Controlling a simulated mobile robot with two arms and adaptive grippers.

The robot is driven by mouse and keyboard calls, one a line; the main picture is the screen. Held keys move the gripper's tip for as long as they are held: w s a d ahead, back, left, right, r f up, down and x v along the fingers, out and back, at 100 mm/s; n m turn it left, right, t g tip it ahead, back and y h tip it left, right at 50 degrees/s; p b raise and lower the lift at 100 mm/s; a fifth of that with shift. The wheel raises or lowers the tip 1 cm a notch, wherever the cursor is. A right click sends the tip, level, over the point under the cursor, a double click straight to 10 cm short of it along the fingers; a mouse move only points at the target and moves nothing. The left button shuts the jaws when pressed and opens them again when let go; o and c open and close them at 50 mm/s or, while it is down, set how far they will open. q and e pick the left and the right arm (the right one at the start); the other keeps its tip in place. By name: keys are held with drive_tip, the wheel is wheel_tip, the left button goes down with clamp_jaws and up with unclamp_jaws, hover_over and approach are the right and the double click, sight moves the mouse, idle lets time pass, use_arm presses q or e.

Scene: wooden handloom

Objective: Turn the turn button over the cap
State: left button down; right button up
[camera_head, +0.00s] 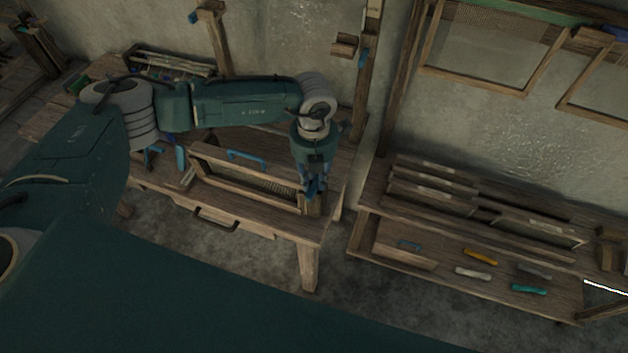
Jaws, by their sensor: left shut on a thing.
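My left gripper (313,186) reaches down from above to the right end of the wooden frame (235,178) on the left bench. It is shut on a small blue piece, which looks like the turn button (311,193). The fingers hide much of this piece, and I cannot tell which way it is turned. A short wooden block (313,208), perhaps the cap, shows just below the fingers at the frame's end. My right gripper is not in view.
The left bench (285,228) carries the frame, which has a blue handle (246,157). A lower bench (455,268) at the right holds wooden slats and several coloured pieces, among them a yellow one (480,257). A wooden post (362,75) stands behind my left gripper.

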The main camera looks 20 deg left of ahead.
use_arm(q)
drive_tip(key=m+b, duration=0.4)
drive_tip(key=b, duration=0.1)
drive_tip(key=w+m+b, duration=0.1)
drive_tip(key=m+b, duration=0.3)
drive_tip(key=b, duration=0.2)
drive_tip(key=m+b, duration=0.5)
drive_tip(key=b, duration=0.1)
drive_tip(key=shift+w+a+f, duration=0.15)
drive_tip(key=shift+w+a, duration=0.15)
drive_tip(key=m+b, duration=0.2)
drive_tip(key=shift+w+m, duration=0.15)
drive_tip(key=shift+m, duration=0.25)
drive_tip(key=shift+d+r+m+b, duration=0.1)
drive_tip(key=shift+r+m+b, duration=0.1)
drive_tip(key=shift+m+b, duration=0.3)
drive_tip(key=shift+r, duration=0.1)
drive_tip(key=c, duration=1.5)
unclamp_jaws()
wheel_tip(320, 180, up, 12)
drive_tip(key=shift+f, duration=0.1)
